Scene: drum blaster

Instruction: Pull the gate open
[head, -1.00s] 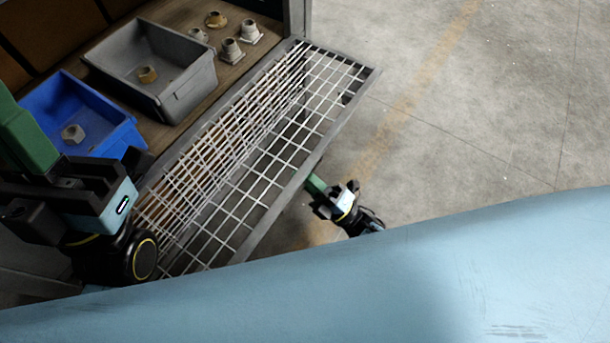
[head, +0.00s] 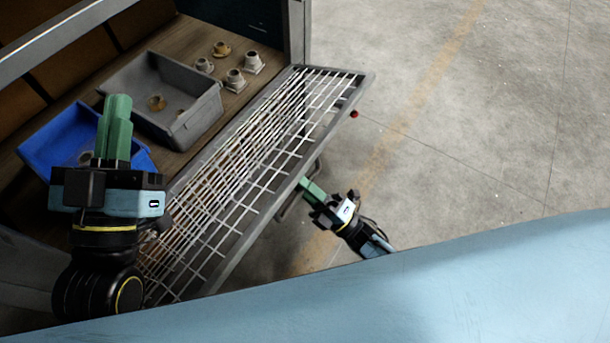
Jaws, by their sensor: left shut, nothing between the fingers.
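The gate (head: 240,222) is a grey-framed wire mesh panel along the front of the cabinet, slanting from upper right to lower left. A bar-like handle (head: 291,207) shows at its outer side. My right gripper (head: 308,188) has its green fingers at the gate's outer rail, by the handle. Whether they touch or close on it cannot be made out. My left gripper (head: 116,100) is shut and empty, pointing up in front of the blue bin and left of the mesh. It hides part of the bin.
A blue bin (head: 40,150) and a grey bin (head: 195,122) stand on the wooden shelf (head: 245,97), with several metal fittings (head: 235,80) behind. A cabinet post (head: 297,30) rises at the gate's far end. The concrete floor (head: 470,130) at right is clear.

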